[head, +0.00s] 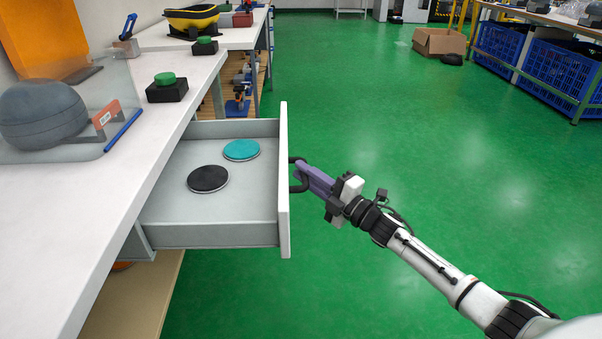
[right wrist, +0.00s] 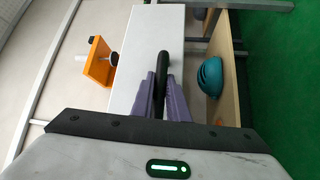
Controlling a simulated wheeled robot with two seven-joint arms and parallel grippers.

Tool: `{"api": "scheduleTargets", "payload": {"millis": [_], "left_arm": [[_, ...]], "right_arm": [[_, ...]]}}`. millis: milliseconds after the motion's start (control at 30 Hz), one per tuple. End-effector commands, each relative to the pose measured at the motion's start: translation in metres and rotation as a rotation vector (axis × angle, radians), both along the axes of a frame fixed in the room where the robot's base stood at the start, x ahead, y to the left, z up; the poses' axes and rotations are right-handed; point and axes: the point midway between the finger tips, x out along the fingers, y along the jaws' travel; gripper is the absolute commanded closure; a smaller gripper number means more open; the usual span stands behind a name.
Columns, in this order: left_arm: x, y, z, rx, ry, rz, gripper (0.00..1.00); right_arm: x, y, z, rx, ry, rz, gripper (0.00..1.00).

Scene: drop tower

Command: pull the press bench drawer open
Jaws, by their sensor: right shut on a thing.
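The press bench drawer (head: 215,234) stands open out of the white-topped bench (head: 75,235) at the left in the head view. A black disc (head: 207,179) and a teal disc (head: 241,150) lie flat inside it, apart from each other. My right gripper (head: 300,172) is shut on the black drawer handle (head: 294,186) at the drawer's front panel (head: 284,200). In the right wrist view the purple fingers (right wrist: 163,95) close around the dark handle (right wrist: 162,70). My left gripper is not in view.
On the bench stand a grey dome-shaped object (head: 42,114) behind a clear guard and a green button on a black box (head: 167,88). Green floor right of the drawer is clear. A cardboard box (head: 439,43) and blue crates (head: 556,75) are farther back.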

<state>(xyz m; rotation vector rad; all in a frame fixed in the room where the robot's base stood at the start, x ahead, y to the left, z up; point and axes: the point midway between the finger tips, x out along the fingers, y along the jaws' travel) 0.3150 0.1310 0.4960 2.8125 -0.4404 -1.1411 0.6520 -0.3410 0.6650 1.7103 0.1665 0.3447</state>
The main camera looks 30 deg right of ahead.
Motion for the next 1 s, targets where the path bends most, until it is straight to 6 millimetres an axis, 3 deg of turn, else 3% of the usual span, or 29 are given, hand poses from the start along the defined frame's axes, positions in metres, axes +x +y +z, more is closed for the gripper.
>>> {"api": "scheduleTargets", "payload": {"millis": [533,567,633,1000], "left_arm": [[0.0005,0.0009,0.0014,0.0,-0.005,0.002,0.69],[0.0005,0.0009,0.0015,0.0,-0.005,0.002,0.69],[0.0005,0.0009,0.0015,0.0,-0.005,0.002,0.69],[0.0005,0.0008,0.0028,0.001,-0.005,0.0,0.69]], "right_arm": [[-0.0041,-0.0071,-0.0009,0.0,0.001,0.002,1.0],[-0.0041,-0.0071,-0.0009,0.0,0.001,0.002,0.81],[-0.004,-0.0071,-0.0008,0.0,0.001,0.002,0.69],[-0.007,-0.0082,-0.0006,0.001,0.001,0.001,0.68]]}}
